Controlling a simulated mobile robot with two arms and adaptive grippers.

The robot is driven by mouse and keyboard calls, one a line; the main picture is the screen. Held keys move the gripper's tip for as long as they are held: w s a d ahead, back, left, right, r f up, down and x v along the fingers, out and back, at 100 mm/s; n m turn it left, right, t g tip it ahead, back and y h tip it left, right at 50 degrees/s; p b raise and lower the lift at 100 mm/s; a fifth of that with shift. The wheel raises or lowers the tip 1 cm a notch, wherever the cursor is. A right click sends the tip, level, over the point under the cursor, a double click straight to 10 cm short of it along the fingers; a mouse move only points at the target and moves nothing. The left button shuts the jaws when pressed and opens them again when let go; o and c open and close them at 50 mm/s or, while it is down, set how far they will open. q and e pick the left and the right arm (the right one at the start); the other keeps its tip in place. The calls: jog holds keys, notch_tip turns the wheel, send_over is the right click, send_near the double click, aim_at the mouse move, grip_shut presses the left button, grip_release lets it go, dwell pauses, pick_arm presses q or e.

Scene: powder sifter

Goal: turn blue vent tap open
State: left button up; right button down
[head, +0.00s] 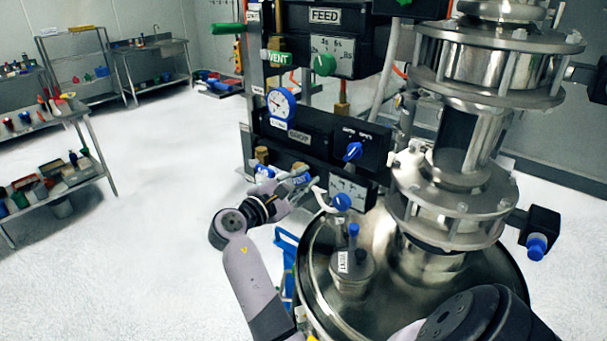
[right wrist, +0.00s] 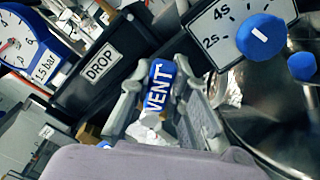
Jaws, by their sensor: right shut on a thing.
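The fingers partly hide the tap's body in the head view. My left gripper is not in view.
A blue-rimmed gauge (head: 281,102) and blue dial knobs (head: 353,151) are close to the tap. A green vent tap (head: 278,58) is above. The steel sifter column (head: 458,180) and round vessel stand right. Open floor lies left, before shelves.

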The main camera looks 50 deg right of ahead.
jog(key=shift+f, duration=0.1)
dwell(0.3)
jog(key=c, duration=1.5)
grip_release()
jog(key=shift+r, duration=0.2)
notch_tip(320, 180, up, 10)
jog(key=shift+f, duration=0.1)
jog(key=shift+c, duration=0.2)
